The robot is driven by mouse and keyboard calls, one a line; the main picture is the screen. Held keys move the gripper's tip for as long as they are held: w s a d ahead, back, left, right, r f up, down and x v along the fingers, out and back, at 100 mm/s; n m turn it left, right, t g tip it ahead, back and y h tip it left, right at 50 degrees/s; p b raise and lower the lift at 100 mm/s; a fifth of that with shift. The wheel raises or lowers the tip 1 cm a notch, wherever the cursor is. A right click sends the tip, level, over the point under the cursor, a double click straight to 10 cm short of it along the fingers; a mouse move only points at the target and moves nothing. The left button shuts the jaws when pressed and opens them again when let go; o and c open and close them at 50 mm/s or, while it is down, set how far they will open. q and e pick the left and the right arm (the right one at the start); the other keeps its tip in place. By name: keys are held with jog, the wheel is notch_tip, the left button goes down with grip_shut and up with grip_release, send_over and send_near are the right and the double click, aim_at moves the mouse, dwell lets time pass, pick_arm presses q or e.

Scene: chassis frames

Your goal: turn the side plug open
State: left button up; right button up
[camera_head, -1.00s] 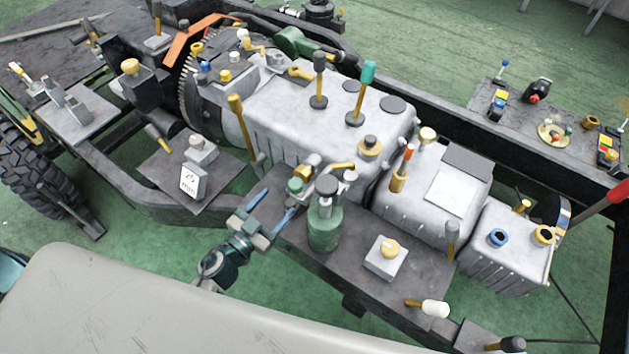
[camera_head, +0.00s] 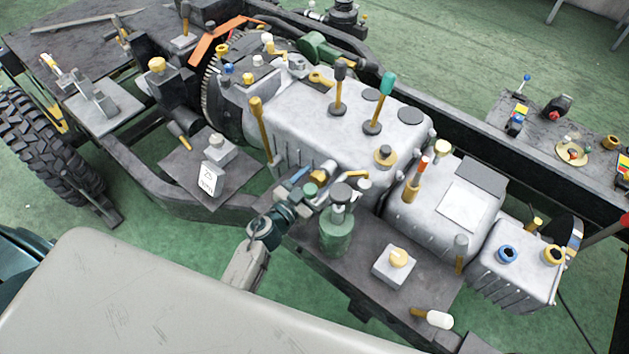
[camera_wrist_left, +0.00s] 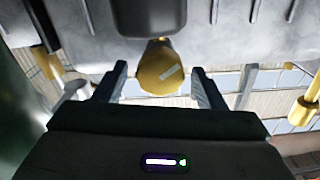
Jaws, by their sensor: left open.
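The side plug is a yellow knob with a pale mark across its face. It shows in the left wrist view (camera_wrist_left: 161,76) under a dark block on the grey housing (camera_head: 310,120). My left gripper (camera_head: 312,181) has come in from the front to the near side of the housing. Its fingers are open, one on each side of the plug in the left wrist view, with gaps showing on both sides. In the head view, the gripper and nearby fittings make the plug hard to pick out. My right gripper is not in view.
A green bottle (camera_head: 337,236) stands close to the right of my left gripper. A white block with a yellow knob (camera_head: 399,258) sits on the dark side shelf (camera_head: 365,285). A small sign (camera_head: 212,178) stands to the left. A yellow-handled lever (camera_head: 262,125) rises nearby.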

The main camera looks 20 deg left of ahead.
pick_arm(q)
jog(key=c, duration=0.8)
jog(key=shift+c, duration=0.9)
jog(key=shift+r, duration=0.1)
jog(key=shift+r+n+p, duration=0.1)
jog(key=shift+n+p, duration=0.2)
jog(key=shift+p, duration=0.45)
jog(key=n+p, duration=0.6)
jog(key=p, duration=0.3)
jog(key=shift+a+r, duration=0.1)
jog(key=shift+a, duration=0.05)
jog(key=shift+w+n+p, duration=0.1)
jog(key=shift+n+p, duration=0.9)
jog(key=shift+n, duration=0.2)
jog(key=shift+f+n, duration=0.25)
jog(key=shift+n, duration=0.15)
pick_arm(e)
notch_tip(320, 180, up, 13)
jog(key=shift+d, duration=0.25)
pick_arm(q)
jog(key=shift+p, duration=0.3)
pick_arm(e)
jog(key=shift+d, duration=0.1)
